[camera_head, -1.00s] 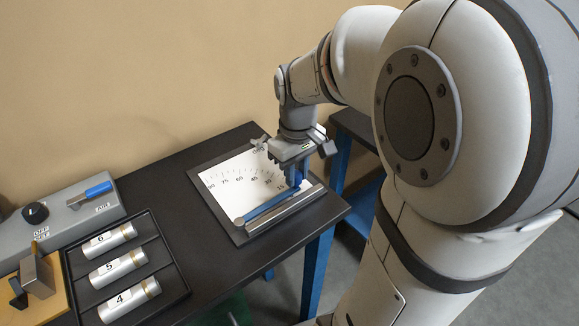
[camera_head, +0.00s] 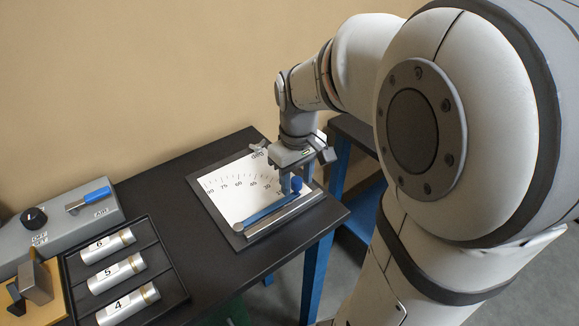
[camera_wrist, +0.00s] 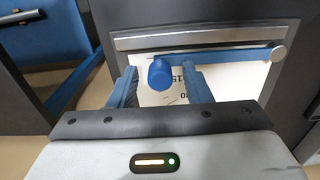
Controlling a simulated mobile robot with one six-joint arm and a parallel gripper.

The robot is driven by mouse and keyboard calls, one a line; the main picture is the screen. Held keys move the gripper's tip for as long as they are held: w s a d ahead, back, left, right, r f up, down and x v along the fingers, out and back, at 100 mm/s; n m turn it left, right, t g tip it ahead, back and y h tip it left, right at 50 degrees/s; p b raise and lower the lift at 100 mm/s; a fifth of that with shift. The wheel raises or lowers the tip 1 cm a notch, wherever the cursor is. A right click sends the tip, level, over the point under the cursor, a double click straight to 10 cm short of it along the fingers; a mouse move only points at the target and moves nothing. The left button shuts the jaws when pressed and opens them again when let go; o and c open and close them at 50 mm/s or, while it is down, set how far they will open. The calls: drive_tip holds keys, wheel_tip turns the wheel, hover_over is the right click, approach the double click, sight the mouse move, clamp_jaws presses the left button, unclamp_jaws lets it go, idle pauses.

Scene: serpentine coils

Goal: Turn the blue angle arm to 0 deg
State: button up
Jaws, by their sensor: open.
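The blue angle arm (camera_head: 266,211) lies over a white scale sheet (camera_head: 232,192). It runs close beside and nearly parallel to a silver bar (camera_head: 285,215), at the low end of the scale. Its round pivot (camera_head: 238,227) is at the near left, and its blue knob (camera_head: 296,185) stands at the far end. My gripper (camera_head: 294,182) is open at the knob. In the wrist view, the knob (camera_wrist: 161,73) shows between the two blue fingers (camera_wrist: 162,86), with gaps on both sides. The exact angle reading cannot be made out.
A black tray (camera_head: 165,258) with several numbered silver cylinders stands at the left. A grey box (camera_head: 55,228) with a black dial and blue-handled lever is behind it. Bare black table lies between tray and scale plate. The table's right edge is close to the plate.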

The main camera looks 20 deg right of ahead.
drive_tip(key=shift+r, duration=0.1)
wheel_tip(320, 180, up, 8)
drive_tip(key=shift+f, duration=0.15)
idle(0.4)
drive_tip(key=s+a+f+m, duration=0.1)
drive_tip(key=s, duration=0.2)
drive_tip(key=s+a+f+m+t, duration=0.1)
drive_tip(key=s+f, duration=0.1)
drive_tip(key=s, duration=0.1)
drive_tip(key=s+a+f+m+t, duration=0.1)
drive_tip(key=s+f, duration=0.1)
drive_tip(key=s, duration=0.1)
drive_tip(key=shift+f, duration=0.2)
drive_tip(key=shift+s+a+f+m+t, duration=0.15)
drive_tip(key=shift+s+f+m+t, duration=0.05)
drive_tip(key=shift+f+m+t, duration=0.15)
drive_tip(key=shift+c, duration=0.2)
idle(0.8)
